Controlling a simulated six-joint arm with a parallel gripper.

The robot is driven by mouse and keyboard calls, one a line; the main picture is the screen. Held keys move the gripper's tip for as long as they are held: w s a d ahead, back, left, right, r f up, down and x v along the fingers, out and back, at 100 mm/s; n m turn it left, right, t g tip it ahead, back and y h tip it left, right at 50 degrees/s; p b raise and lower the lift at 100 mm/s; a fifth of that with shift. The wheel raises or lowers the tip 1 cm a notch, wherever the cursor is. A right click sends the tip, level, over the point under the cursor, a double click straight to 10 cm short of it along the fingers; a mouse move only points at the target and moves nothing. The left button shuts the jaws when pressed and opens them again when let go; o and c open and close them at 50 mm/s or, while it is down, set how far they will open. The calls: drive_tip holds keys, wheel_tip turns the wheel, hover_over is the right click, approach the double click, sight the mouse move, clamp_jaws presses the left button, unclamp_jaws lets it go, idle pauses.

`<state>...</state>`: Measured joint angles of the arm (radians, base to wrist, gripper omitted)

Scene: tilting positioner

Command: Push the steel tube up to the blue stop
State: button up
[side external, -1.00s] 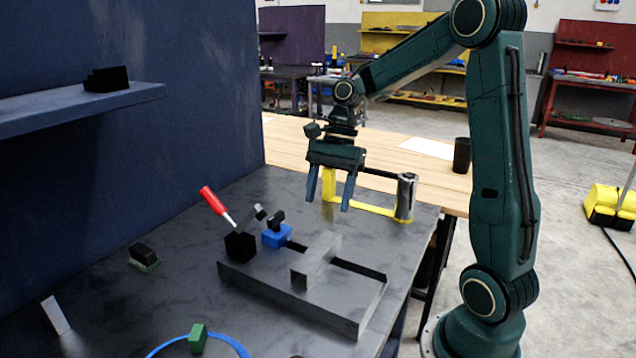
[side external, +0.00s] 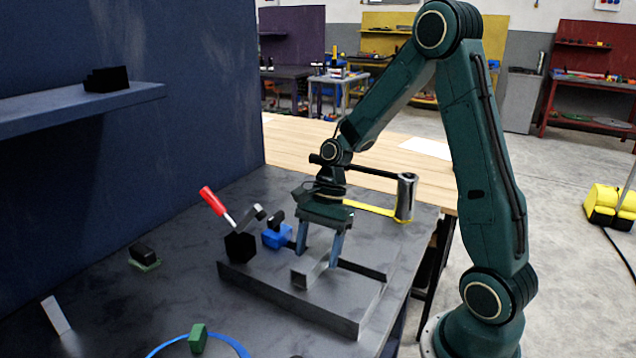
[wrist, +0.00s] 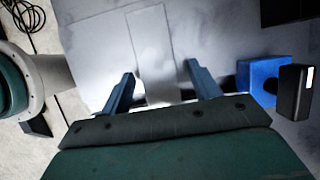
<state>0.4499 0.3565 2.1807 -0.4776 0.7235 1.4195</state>
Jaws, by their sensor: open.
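The steel tube (side external: 312,273) is a short grey square bar lying across the low grey fixture (side external: 290,298). In the wrist view the tube (wrist: 152,50) runs away from me between the two fingers. The blue stop (side external: 275,237) is a small blue block at the fixture's far left end, apart from the tube. It shows at the right in the wrist view (wrist: 260,80). My gripper (side external: 318,257) is open and low over the tube, one blue finger to each side. In the wrist view gaps show beside the tube; contact cannot be told in the side view.
A toggle clamp with a red handle (side external: 213,200) on a black block stands left of the stop. A black piece (wrist: 295,92) sits beside the stop. A yellow bracket with a grey cylinder (side external: 405,198) stands behind my gripper.

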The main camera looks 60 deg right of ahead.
drive_tip(key=shift+a+f, duration=0.1)
drive_tip(key=shift+f, duration=0.1)
clamp_jaws()
idle(0.3)
drive_tip(key=shift+w, duration=3.65)
idle(1.1)
drive_tip(key=shift+s, duration=0.3)
idle(2.0)
